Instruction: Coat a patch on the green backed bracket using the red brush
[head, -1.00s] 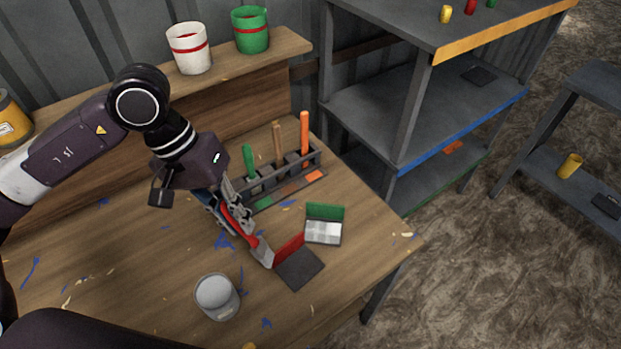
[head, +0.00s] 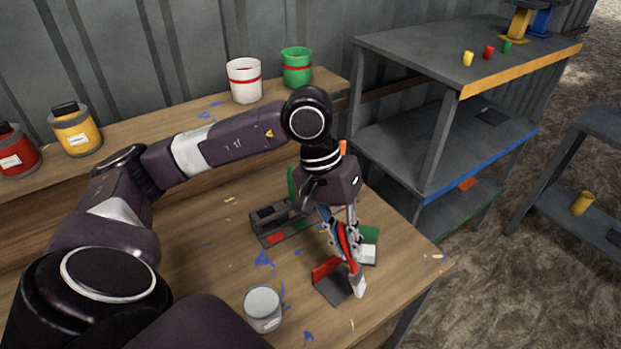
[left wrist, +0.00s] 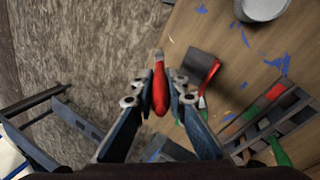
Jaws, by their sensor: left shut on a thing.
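My left gripper (head: 345,238) is shut on the red brush (head: 352,262), which points down with its pale bristles low. In the head view the bristles show beside the right edge of the red backed bracket's dark plate (head: 332,288); I cannot tell whether they touch. My right gripper is out of view.
A brush rack (head: 275,238) stands behind to the left, partly hidden by my arm. A grey cup (head: 262,308) stands near the front. White (head: 244,82) and green (head: 297,68) pots stand on the back ledge. A grey shelf unit (head: 440,150) is to the right.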

